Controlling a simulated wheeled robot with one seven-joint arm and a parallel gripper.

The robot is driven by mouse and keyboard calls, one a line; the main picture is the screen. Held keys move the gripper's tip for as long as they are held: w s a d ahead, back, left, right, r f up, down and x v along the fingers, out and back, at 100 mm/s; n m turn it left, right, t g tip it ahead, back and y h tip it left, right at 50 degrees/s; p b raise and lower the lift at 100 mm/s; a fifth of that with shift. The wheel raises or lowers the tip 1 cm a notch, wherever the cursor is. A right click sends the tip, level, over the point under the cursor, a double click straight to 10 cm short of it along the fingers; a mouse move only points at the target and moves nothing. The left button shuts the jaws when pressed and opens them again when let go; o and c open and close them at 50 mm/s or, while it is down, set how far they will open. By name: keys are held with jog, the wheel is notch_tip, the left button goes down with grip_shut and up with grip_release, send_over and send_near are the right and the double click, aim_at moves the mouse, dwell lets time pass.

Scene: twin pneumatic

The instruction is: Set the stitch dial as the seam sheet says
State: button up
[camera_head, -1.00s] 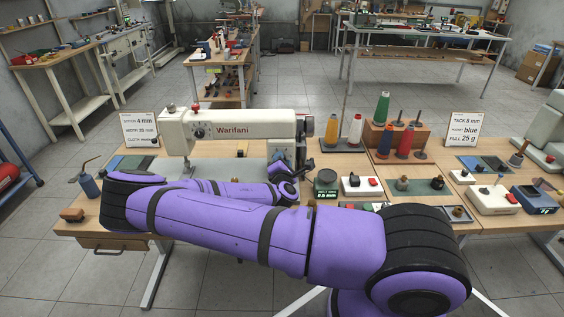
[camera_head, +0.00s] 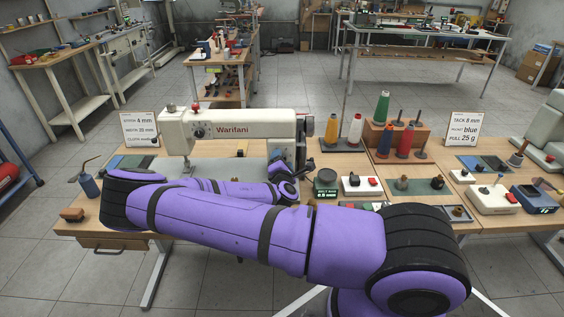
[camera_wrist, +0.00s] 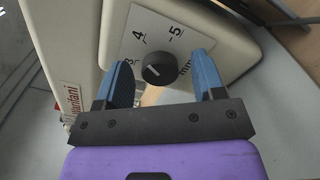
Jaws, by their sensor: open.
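The stitch dial is a round black knob (camera_wrist: 160,69) with a short white mark, on a pale plate (camera_wrist: 189,25) marked 3, 4, 5 and mm in the wrist view. The mark appears to point up-left, toward the 3–4 side; its exact setting is unclear. My gripper (camera_wrist: 162,65) is open, its blue fingers on either side of the knob with gaps visible. The sewing machine (camera_head: 245,129) is cream, lettered Warifani; its dial end is partly behind my arm in the head view. The seam sheet (camera_head: 140,129) stands at left and reads stitch 4 mm.
Thread cones, including a green one (camera_head: 381,107), stand right of the machine. A dark green scale (camera_head: 326,181) and a white switch box (camera_head: 361,184) sit close to my arm's right.

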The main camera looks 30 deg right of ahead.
jog(key=v, duration=1)
jog(key=shift+s+a, duration=0.25)
jog(key=shift+s, duration=0.05)
